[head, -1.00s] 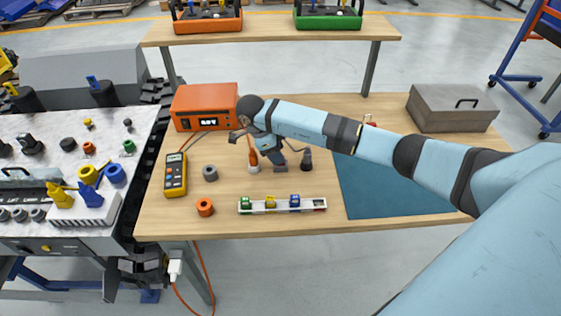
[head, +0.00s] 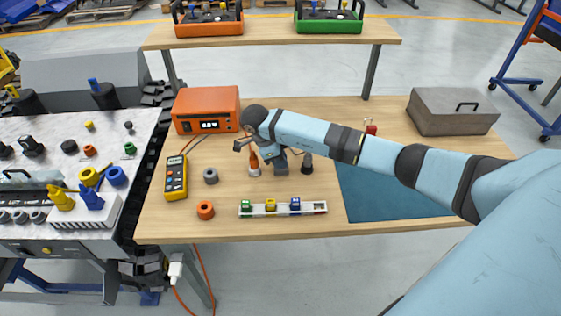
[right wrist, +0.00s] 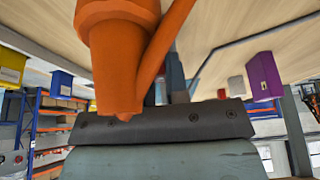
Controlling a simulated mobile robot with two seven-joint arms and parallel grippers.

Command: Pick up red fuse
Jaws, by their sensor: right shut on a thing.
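My right gripper (head: 281,166) points down at the wooden table (head: 340,225). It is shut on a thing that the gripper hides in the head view. In the right wrist view the gripper (right wrist: 178,85) runs up the picture towards the table top, and what it holds cannot be made out. An orange tapered tool (head: 253,163) stands just left of the gripper and fills the upper left of the right wrist view (right wrist: 120,55). A small red thing (head: 371,128) shows behind my right arm; I cannot tell whether it is the red fuse. My left gripper is out of view.
A white strip (head: 312,208) holds green, yellow and blue pieces in front of the gripper. A dark bottle-shaped thing (head: 307,164) stands close on its right. An orange station (head: 206,108) and yellow meter (head: 176,177) are left. A grey box (head: 452,110) stands back right.

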